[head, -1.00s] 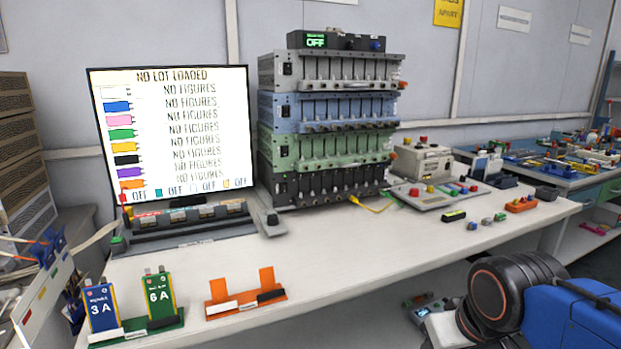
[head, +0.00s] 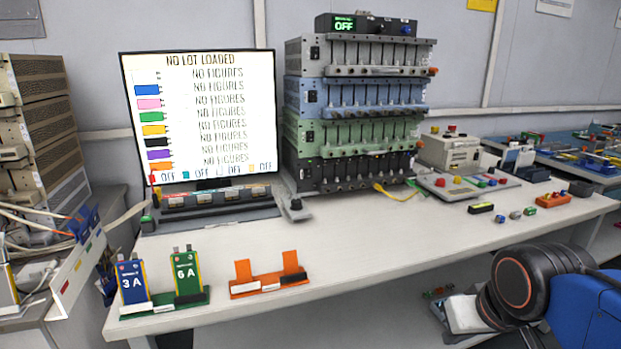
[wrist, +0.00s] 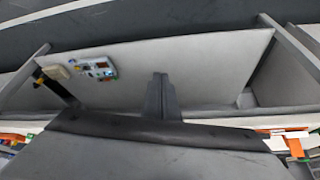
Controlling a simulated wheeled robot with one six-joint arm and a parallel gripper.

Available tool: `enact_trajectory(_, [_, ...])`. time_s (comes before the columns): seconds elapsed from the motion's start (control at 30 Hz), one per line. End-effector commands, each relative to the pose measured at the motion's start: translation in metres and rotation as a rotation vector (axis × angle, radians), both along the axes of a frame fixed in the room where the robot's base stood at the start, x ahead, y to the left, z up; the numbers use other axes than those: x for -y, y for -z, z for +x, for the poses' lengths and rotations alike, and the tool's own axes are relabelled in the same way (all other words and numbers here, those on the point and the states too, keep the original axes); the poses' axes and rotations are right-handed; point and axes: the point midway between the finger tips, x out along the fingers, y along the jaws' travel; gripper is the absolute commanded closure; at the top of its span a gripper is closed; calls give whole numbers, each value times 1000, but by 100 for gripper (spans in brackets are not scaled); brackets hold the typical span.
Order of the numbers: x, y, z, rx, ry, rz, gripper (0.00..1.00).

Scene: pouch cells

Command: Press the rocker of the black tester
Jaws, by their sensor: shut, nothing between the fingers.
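The black tester (head: 350,184) is the lowest unit of a stack of testers on the white bench in the head view. Its front has a row of slots, and its rocker at the left end is too dark and small to make out. My gripper (wrist: 160,82) shows in the wrist view, with its two dark fingers together and nothing between them. The wrist view does not show the tester. The gripper is outside the head view, where only part of my arm shows at the lower right, well apart from the tester.
Above it sit green (head: 350,136), blue (head: 350,97) and grey (head: 350,58) testers. A monitor (head: 200,120) stands left of the stack. An orange stand (head: 268,285) and a green stand (head: 165,303) with two cells line the front edge; the bench between is clear.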

Motion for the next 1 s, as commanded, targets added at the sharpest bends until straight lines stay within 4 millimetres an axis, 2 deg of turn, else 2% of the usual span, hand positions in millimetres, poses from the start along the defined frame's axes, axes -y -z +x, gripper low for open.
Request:
enact_trajectory(0.17, [-11, -12, 49, 85, 89, 75, 100])
enact_trajectory(0.47, [-43, -39, 150, 266, 280, 284, 100])
enact_trajectory(0.7, [-73, -59, 225, 387, 418, 489, 100])
enact_trajectory(1.0, [-118, -81, 308, 503, 566, 786, 100])
